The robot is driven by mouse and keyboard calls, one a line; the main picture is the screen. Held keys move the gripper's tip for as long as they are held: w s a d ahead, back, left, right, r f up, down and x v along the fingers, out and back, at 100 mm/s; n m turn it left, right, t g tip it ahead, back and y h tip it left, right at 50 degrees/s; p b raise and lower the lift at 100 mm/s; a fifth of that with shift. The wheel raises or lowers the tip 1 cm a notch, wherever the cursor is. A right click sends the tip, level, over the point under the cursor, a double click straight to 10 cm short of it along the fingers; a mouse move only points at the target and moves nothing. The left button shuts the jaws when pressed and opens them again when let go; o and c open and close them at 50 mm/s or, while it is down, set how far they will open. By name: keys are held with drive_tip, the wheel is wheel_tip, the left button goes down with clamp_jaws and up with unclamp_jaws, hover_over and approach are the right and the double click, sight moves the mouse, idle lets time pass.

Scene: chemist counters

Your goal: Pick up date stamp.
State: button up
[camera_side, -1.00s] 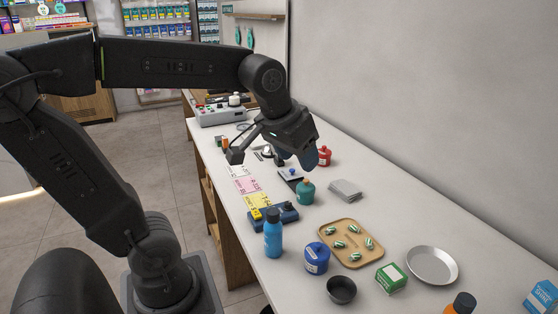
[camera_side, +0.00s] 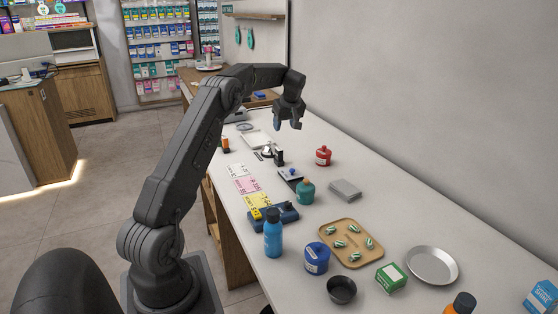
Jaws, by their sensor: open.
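My gripper (camera_side: 288,123) is open and empty, pointing down above the far part of the white counter (camera_side: 392,226). I cannot tell the date stamp for sure at this size. A small dark upright thing (camera_side: 279,157) stands below and nearer the camera than my gripper, and may be the stamp. Just nearer is a flat dark pad (camera_side: 285,181) with a small blue-topped thing (camera_side: 293,172) on or beside it, which is another candidate. My gripper touches neither.
A red bottle (camera_side: 323,156), a teal bottle (camera_side: 306,192) and grey cards (camera_side: 345,189) stand close by. Coloured labels (camera_side: 246,185) lie along the left edge. Nearer are a blue bottle (camera_side: 273,236), a blue jar (camera_side: 316,259) and a wooden tray (camera_side: 327,252). The wall bounds the right.

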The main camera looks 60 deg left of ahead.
sight(279, 148)
drive_tip(key=x, duration=1.4)
drive_tip(key=shift+a, duration=0.15)
clamp_jaws()
